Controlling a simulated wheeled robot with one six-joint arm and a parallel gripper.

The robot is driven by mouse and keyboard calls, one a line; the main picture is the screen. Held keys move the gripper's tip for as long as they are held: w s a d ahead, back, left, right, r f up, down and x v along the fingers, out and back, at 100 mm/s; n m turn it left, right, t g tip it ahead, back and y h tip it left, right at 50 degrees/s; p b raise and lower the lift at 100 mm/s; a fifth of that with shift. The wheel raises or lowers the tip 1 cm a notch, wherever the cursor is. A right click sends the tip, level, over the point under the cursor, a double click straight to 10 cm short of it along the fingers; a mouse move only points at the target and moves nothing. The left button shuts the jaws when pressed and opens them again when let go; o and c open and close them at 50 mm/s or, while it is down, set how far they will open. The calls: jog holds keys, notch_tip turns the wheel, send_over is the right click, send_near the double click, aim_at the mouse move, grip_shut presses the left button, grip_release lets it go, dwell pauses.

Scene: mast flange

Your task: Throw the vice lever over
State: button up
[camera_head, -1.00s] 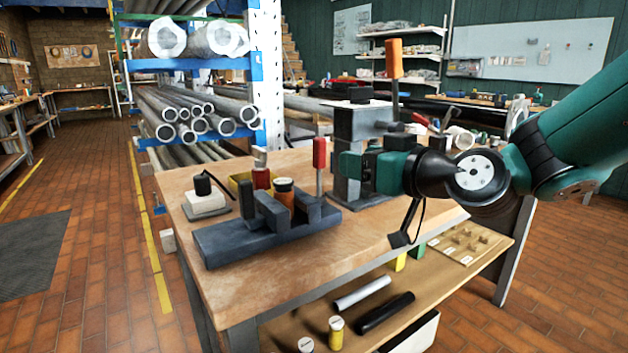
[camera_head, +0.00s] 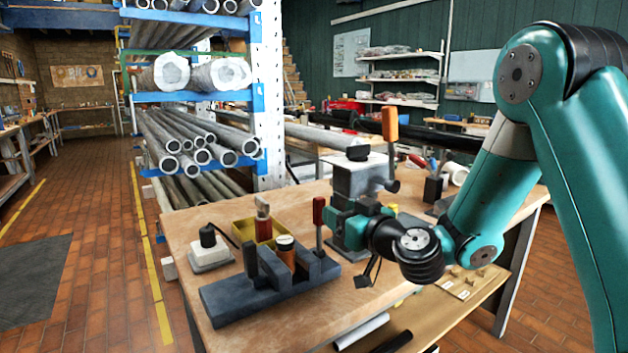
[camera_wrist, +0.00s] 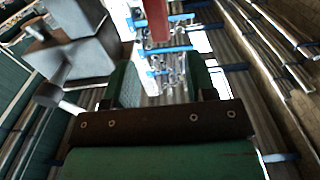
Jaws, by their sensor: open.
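The vice (camera_head: 270,292) is a low dark grey block with upright jaws on the workbench, with an orange cylinder (camera_head: 286,252) between the jaws. Its lever (camera_head: 319,212) has a red grip and stands upright at the vice's right end. My gripper (camera_head: 332,226) is open just right of the lever, pointing left. In the wrist view the red grip (camera_wrist: 157,20) shows at the top, beyond and between the two green fingers (camera_wrist: 163,80). The head view does not show clearly whether a finger touches the lever. The lever's lower part is hidden in the wrist view.
A grey column machine (camera_head: 360,178) with an orange-handled lever (camera_head: 390,128) stands close behind my gripper. A white block with a black knob (camera_head: 209,248) and a yellow tray (camera_head: 250,230) stand behind the vice. The bench front (camera_head: 290,325) is clear.

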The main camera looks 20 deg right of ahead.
aim_at(323, 200)
jog(key=p+x, duration=0.2)
jog(key=p, duration=0.1)
jog(key=p+x, duration=0.5)
jog(key=p, duration=0.1)
jog(key=shift+w+a+r, duration=0.15)
jog(key=shift+w+r, duration=0.1)
jog(key=shift+w, duration=0.05)
jog(key=shift+w+a+f+p, duration=0.1)
jog(key=shift+w+a+p, duration=0.1)
jog(key=shift+w+p, duration=0.6)
jog(key=shift+w+a+f+p, duration=0.15)
jog(key=shift+f+p, duration=0.1)
jog(key=shift+p, duration=0.3)
grip_shut()
